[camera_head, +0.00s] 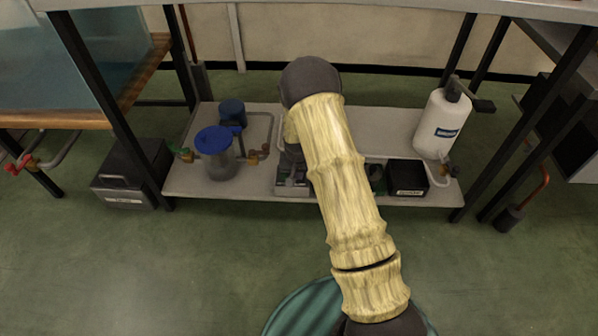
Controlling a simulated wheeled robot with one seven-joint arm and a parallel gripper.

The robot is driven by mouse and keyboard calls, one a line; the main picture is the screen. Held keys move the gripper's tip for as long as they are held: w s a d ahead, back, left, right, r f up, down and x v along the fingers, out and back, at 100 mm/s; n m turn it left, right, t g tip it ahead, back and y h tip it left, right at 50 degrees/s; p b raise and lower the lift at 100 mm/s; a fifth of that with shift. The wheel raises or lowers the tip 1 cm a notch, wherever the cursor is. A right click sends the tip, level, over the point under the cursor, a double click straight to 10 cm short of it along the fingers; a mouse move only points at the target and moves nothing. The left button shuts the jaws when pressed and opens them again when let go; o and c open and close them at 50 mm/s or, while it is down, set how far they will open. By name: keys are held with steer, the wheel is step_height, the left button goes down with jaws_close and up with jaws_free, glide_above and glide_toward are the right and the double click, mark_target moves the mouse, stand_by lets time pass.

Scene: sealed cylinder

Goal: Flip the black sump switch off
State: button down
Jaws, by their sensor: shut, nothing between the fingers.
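A black box (407,179) with a small white label on its front sits at the right front of the low shelf. It may carry the sump switch; the label is too small to read, and I cannot make out a switch lever or its position. My gripper (292,168) shows only in part, left of my pale arm, over a grey device (293,189) at the shelf's front middle. It is shut and empty, with its fingertips hard to make out. It is well left of the black box, and my arm crosses between them.
The low shelf (345,197) also holds a blue-lidded clear vessel (216,163), a smaller blue-topped vessel (232,112) and a white cylinder (442,124) with pipework. A dark box (131,174) stands on the floor at left. Black table legs frame the shelf; the front floor is clear.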

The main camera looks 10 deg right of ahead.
steer(key=s+p, duration=0.1)
steer(key=p, duration=0.2)
steer(key=shift+a+f, duration=0.15)
steer(key=shift+s+f+p, duration=0.35)
steer(key=shift+f+p, duration=0.1)
steer(key=shift+f, duration=0.2)
steer(key=shift+a, duration=0.1)
steer(key=shift+w+d+r+p, duration=0.15)
steer(key=shift+w+r, duration=0.1)
steer(key=shift+w, duration=0.25)
steer(key=shift+w+d+r+p, duration=0.15)
steer(key=shift+w+r, duration=0.1)
steer(key=shift+w, duration=0.2)
steer(key=shift+w, duration=0.15)
steer(key=shift+r+p, duration=0.7)
steer(key=s+a+r+p, duration=0.1)
steer(key=s+r+p, duration=0.5)
steer(key=r, duration=0.5)
steer(key=shift+s+a+r+p, duration=0.15)
steer(key=shift+a+p, duration=0.25)
steer(key=shift+p, duration=0.45)
